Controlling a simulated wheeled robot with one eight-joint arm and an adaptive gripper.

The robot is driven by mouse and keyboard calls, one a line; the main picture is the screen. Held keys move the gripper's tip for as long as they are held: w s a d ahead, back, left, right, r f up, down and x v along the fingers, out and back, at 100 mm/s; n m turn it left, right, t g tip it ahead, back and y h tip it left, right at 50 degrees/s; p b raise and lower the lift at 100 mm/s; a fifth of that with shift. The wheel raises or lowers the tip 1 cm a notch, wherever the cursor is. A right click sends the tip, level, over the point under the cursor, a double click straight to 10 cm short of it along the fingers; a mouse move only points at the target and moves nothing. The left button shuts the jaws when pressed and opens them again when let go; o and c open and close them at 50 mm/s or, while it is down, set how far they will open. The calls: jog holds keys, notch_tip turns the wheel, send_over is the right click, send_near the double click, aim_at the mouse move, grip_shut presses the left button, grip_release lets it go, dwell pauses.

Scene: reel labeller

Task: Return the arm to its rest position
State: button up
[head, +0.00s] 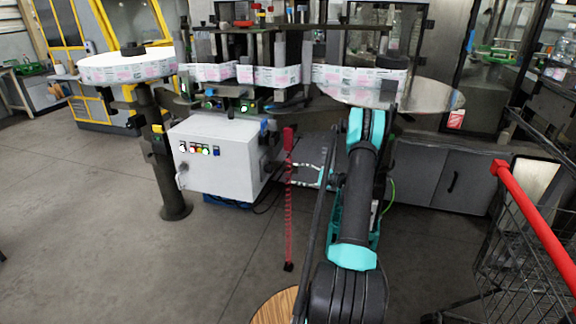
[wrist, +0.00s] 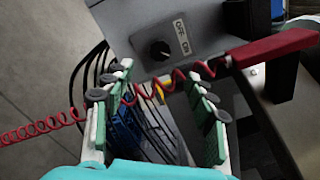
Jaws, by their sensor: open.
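My gripper (wrist: 158,88) is open in the wrist view, its two green-padded fingers spread apart with nothing held between them. In the head view my gripper (head: 305,174) is small and partly hidden beside my arm, in front of the reel labeller. My arm (head: 352,200) reaches forward from the bottom of the head view, with a dark tube and teal joints. A grey box with an OFF/ON knob (wrist: 160,49) lies beyond the fingertips. A red coiled cord (wrist: 45,130) crosses the view at the fingers and appears to run behind them; contact cannot be told.
A red handle (head: 288,139) with the hanging coil stands close to my gripper. The labeller has a white control box (head: 215,155) and a left reel table (head: 125,68). A red-handled cart (head: 530,225) stands at right. Open floor (head: 90,220) lies at left.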

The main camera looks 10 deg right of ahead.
jog(key=s+a+r+n+g+h, duration=0.45)
jog(key=s+a+r+h, duration=0.25)
jog(key=s+a+r, duration=0.5)
jog(key=s+d+f+n+h, duration=0.1)
jog(key=s+n+h, duration=0.3)
jog(key=s, duration=1.1)
jog(key=s+f+n+h, duration=0.2)
jog(key=s+n+h, duration=0.2)
jog(key=s, duration=1.1)
jog(key=shift+s+d+f+h, duration=0.3)
jog(key=shift+s+d, duration=0.05)
jog(key=shift+n, duration=0.25)
